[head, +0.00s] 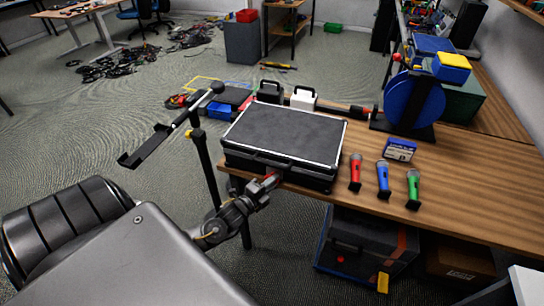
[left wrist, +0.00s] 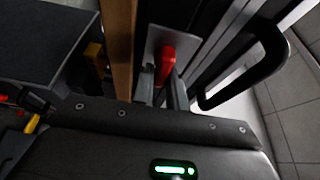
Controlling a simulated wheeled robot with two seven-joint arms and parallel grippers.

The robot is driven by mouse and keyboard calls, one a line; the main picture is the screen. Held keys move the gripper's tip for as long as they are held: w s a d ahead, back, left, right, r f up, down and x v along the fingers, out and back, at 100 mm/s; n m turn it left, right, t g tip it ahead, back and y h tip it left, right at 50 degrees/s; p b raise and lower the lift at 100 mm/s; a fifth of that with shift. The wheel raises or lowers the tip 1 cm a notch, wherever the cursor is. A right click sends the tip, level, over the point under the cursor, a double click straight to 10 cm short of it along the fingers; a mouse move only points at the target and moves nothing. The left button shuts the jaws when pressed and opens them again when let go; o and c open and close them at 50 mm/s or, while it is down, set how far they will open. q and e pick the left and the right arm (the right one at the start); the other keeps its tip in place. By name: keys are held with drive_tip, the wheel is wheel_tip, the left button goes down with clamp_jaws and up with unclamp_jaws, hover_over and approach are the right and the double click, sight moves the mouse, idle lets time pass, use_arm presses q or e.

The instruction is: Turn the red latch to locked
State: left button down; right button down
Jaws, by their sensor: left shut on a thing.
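A black case (head: 284,134) with silver edges lies closed on the wooden table, its handle side facing me. The red latch (left wrist: 167,56) is on a metal plate on the case's front in the left wrist view. In the head view only a bit of red shows at the fingertips. My left gripper (head: 268,184) reaches in from the lower left to the case's front. In the left wrist view its fingers (left wrist: 162,88) stand on both sides of the latch and are shut on it. The case's black handle (left wrist: 262,68) is right beside the fingers. My right gripper is out of view.
Red, blue and green microphones (head: 383,180) stand right of the case, with a small blue box (head: 399,149) behind them. A blue cable reel (head: 412,100) is farther back. A black stand (head: 207,155) rises left of the table. A dark crate (head: 366,245) sits underneath.

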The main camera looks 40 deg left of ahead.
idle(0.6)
use_arm(q)
drive_tip(key=c, duration=1.4)
unclamp_jaws()
drive_tip(key=shift+s, duration=0.15)
drive_tip(key=s+b, duration=0.2)
drive_tip(key=s, duration=0.8)
drive_tip(key=shift+s+a, duration=0.25)
drive_tip(key=shift+a, duration=0.05)
